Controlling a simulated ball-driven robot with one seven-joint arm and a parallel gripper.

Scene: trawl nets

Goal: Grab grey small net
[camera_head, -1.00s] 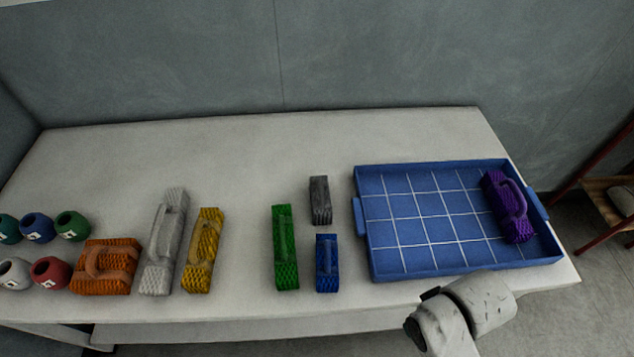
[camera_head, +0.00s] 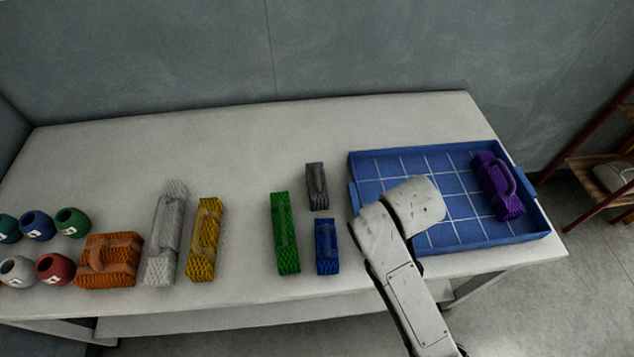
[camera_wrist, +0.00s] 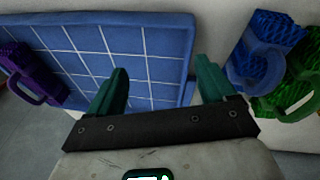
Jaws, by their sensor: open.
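The small dark grey net (camera_head: 317,186) lies on the table behind the small blue net (camera_head: 326,246), to the left of the blue tray. A larger light grey net (camera_head: 166,232) lies farther left, between the orange and yellow nets. My gripper (camera_wrist: 160,85) shows in the wrist view with its two green fingers apart and nothing between them. It points toward the blue tray (camera_wrist: 150,20). In the head view my arm covers part of the tray and hides the fingers. The small grey net does not show in the wrist view.
The gridded blue tray (camera_head: 352,167) holds a purple net (camera_head: 497,186) at its right end. A green net (camera_head: 283,232), a yellow net (camera_head: 205,238) and an orange net (camera_head: 110,262) lie on the table. Several round pots (camera_head: 54,268) stand at far left. The table's back is clear.

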